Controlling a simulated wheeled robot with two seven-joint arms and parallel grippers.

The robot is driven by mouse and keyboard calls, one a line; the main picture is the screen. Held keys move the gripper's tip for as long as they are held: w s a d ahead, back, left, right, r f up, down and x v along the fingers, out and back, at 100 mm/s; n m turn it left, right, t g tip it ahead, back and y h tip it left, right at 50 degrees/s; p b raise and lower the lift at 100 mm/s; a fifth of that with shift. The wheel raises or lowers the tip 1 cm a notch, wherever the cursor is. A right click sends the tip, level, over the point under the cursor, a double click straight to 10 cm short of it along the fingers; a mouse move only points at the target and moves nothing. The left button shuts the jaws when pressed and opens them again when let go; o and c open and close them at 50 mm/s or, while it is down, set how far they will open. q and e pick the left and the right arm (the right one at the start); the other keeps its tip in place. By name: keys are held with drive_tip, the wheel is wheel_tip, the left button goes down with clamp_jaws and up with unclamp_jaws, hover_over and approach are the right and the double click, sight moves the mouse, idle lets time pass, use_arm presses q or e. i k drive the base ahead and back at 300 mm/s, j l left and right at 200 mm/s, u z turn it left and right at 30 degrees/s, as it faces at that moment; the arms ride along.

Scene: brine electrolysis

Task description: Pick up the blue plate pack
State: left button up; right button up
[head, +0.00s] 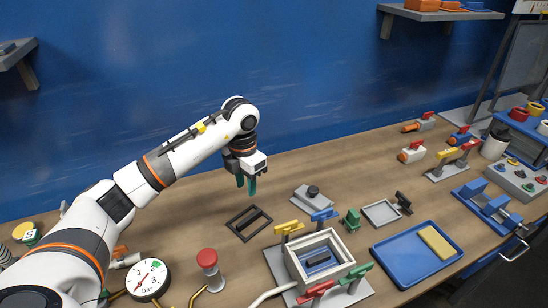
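My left gripper (247,184) hangs in the air, fingers pointing down, near a black slotted frame (248,222) on the wooden table. Its two teal fingertips stand a little apart, with nothing seen between them. No thing is plainly the blue plate pack. A small dark and blue block (318,260) sits inside a grey open-topped box (344,245), to the lower right of the gripper and well apart from it. I cannot tell whether this block is the pack. My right gripper is not in view.
Yellow (289,228), blue (325,215), red and green clamp handles surround the box. A blue tray (390,250) holding a yellow block (436,242) lies to its right. A red-topped post (207,262) and a gauge (148,279) stand front left. The back left table is clear.

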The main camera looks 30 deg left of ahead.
sight(320, 260)
drive_tip(key=k+l, duration=1.2)
drive_tip(key=k, duration=0.1)
